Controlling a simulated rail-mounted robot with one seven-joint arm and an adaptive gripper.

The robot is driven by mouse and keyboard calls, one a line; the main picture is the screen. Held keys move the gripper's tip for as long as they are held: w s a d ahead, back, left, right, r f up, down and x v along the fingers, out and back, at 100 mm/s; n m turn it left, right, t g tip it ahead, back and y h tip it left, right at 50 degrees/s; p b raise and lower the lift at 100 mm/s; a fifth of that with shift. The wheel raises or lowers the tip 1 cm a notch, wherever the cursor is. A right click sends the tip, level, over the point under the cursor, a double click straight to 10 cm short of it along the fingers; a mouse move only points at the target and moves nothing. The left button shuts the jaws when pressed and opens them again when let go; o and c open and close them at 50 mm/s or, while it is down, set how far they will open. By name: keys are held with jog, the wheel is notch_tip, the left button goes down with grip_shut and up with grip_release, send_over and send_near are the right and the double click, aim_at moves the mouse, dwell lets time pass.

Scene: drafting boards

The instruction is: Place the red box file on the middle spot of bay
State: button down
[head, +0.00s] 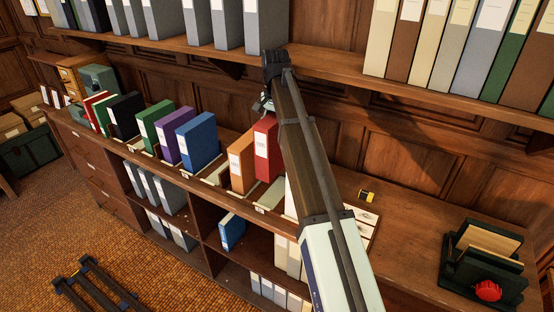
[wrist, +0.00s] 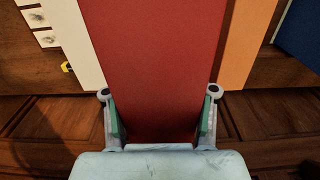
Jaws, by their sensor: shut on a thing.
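The red box file (head: 265,147) is upright, between an orange box file (head: 240,167) on its left and a cream file (head: 290,197) on its right, over a pale bay (head: 268,195) on the counter. My gripper (head: 264,107) is at its upper back, partly hidden by my arm. In the wrist view my gripper (wrist: 157,96) is shut on the red file (wrist: 153,50), a finger on each side. The orange file (wrist: 246,45) and cream file (wrist: 75,40) flank it closely. I cannot tell whether its base touches the bay floor.
Blue (head: 197,142), purple (head: 168,140) and green (head: 150,127) files stand farther left on the counter. A shelf (head: 335,68) with files overhangs the back. A small yellow-black item (head: 367,196) and a dark green device with a red knob (head: 487,290) are at right.

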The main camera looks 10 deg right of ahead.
aim_at(276, 158)
notch_tip(276, 158, down, 12)
jog(key=p, duration=0.4)
jog(key=shift+f, duration=0.4)
jog(key=shift+c, duration=1.7)
grip_release()
notch_tip(276, 158, up, 12)
jog(key=b, duration=0.4)
